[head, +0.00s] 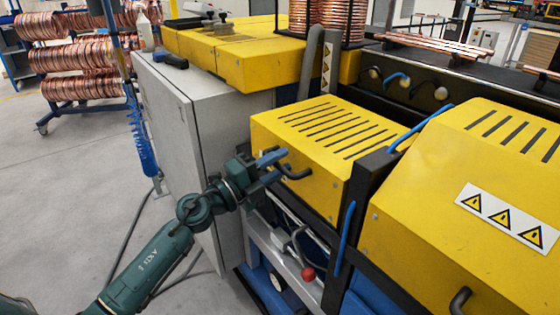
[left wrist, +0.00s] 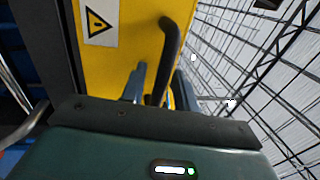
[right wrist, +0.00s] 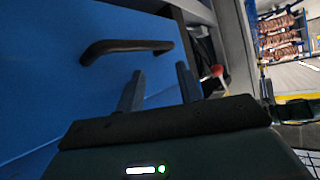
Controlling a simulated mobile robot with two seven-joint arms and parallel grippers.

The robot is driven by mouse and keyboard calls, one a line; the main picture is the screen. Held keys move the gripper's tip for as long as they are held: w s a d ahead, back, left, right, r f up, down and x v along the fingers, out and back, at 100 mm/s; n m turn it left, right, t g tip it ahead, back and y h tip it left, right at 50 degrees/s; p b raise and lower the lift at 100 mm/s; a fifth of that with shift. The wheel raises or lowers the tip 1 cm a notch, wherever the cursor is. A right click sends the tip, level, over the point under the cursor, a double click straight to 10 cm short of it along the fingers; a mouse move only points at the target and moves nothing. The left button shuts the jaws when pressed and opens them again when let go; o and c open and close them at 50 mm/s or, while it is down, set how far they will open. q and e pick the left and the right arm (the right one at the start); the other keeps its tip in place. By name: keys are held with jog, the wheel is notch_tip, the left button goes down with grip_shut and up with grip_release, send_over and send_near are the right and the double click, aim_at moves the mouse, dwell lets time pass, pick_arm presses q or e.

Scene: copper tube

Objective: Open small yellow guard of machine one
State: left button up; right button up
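The small yellow guard (head: 325,130), with a slotted top, is down on the machine. Its black handle (head: 295,172) is on the front face. My left gripper (head: 272,167) is at this handle. In the left wrist view the guard (left wrist: 118,58) carries a warning sticker, and the handle (left wrist: 169,45) runs down between the open fingers (left wrist: 160,85). I cannot tell whether the fingers touch it. My right gripper (right wrist: 158,86) shows only in the right wrist view, open and empty, before a blue panel (right wrist: 85,95) with a black handle (right wrist: 125,47).
A larger yellow guard (head: 480,200) stands to the right, past a black post (head: 365,185). A grey cabinet (head: 190,125) is left of the small guard. A red-knobbed lever (head: 307,272) sits below it. Open floor (head: 70,180) lies at the left.

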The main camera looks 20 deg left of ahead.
pick_arm(q)
grip_shut()
pick_arm(e)
jog(key=shift+r, duration=0.25)
jog(key=shift+a, duration=0.1)
